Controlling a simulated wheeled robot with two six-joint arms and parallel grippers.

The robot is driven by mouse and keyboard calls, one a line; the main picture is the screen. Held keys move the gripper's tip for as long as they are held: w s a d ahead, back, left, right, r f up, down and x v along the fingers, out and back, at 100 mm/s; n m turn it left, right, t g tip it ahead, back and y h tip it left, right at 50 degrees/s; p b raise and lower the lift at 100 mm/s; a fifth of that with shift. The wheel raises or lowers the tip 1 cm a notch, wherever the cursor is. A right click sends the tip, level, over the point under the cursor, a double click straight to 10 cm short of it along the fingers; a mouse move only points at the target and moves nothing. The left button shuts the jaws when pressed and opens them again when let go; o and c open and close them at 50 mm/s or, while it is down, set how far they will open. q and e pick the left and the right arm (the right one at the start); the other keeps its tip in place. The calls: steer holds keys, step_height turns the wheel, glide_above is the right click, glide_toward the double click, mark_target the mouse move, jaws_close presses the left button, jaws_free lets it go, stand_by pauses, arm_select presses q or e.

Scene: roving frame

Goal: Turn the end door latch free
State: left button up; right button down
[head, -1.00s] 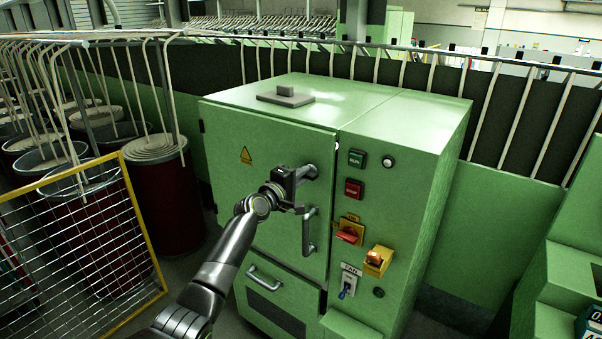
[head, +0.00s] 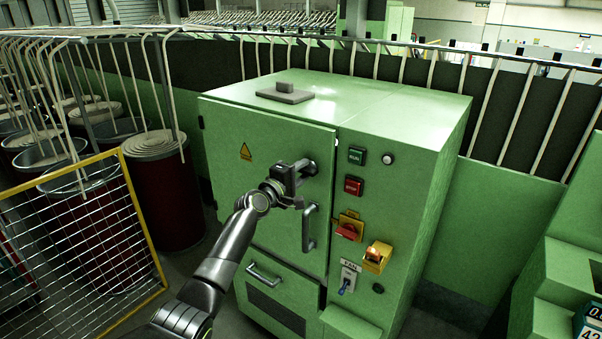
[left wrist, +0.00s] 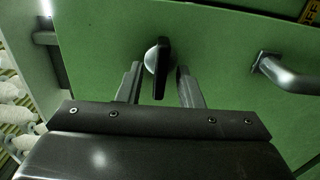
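The green end door (head: 225,165) is shut on the front of a green cabinet. Its latch (head: 306,168) sits near the door's right edge. In the left wrist view the latch (left wrist: 161,68) is a dark bar on a round grey boss, upright in the picture. My left gripper (head: 288,188) is just in front of the latch, in the head view a little below and left of it. In the left wrist view its fingers (left wrist: 158,80) are open, one on each side of the bar, with gaps showing. My right gripper is not in view.
A vertical door handle (head: 309,230) stands out below the latch. Right of the door are push buttons (head: 354,186), a red switch (head: 348,231) and a yellow-framed switch (head: 377,256). A yellow-framed mesh guard (head: 85,250) stands at the left.

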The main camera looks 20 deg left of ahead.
arm_select(q)
steer(key=shift+s+a, duration=0.2)
steer(key=shift+s, duration=0.35)
steer(key=v, duration=1.6)
steer(key=shift+s, duration=0.1)
